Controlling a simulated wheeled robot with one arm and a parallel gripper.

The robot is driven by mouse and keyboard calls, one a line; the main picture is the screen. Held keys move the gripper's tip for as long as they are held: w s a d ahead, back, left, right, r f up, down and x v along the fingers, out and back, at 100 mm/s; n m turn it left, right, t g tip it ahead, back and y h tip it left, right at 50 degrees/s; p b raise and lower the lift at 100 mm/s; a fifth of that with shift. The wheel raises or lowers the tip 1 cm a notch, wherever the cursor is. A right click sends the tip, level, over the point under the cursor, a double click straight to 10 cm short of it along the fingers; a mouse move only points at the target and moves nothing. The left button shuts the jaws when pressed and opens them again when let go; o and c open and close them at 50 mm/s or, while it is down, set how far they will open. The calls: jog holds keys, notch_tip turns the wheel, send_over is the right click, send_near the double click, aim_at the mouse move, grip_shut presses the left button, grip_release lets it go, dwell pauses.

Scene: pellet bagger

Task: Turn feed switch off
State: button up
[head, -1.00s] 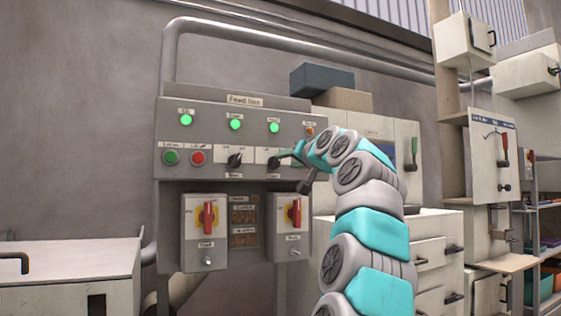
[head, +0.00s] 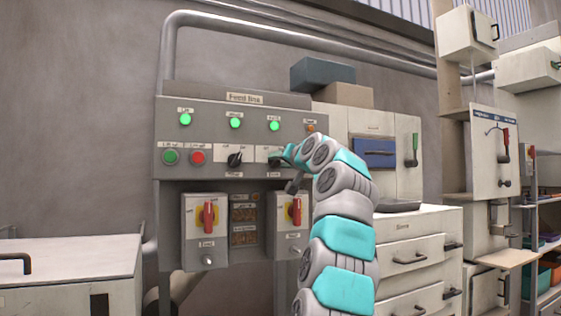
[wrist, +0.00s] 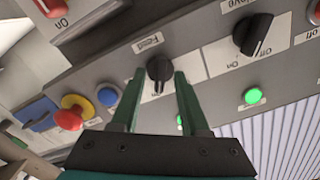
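The feed switch (wrist: 159,70) is a black rotary knob on the grey panel, with a "Feed" label beside it in the wrist view. Its narrow grip points toward the bottom of that picture, near a partly visible "On" mark. My gripper (wrist: 161,76) has two green fingers, one on each side of the knob, with some space between them and the narrow grip. I cannot tell whether the fingertips touch the knob's rim. In the head view, my gripper (head: 282,159) is at the panel's lower right and largely covers the knob.
A second black knob (wrist: 253,34) is beside the feed switch, also seen in the head view (head: 235,160). A red mushroom button (wrist: 69,119) and blue button (wrist: 107,97) are on the other side. Red-handled switches (head: 208,216) hang below. Green lamps (head: 235,123) are lit above.

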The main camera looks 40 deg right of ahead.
grip_shut()
jog(key=shift+n, duration=0.4)
jog(key=n+p, duration=0.1)
jog(key=n, duration=1)
dwell(0.5)
dwell(0.4)
jog(key=shift+o, duration=0.3)
grip_release()
jog(key=shift+s, duration=0.1)
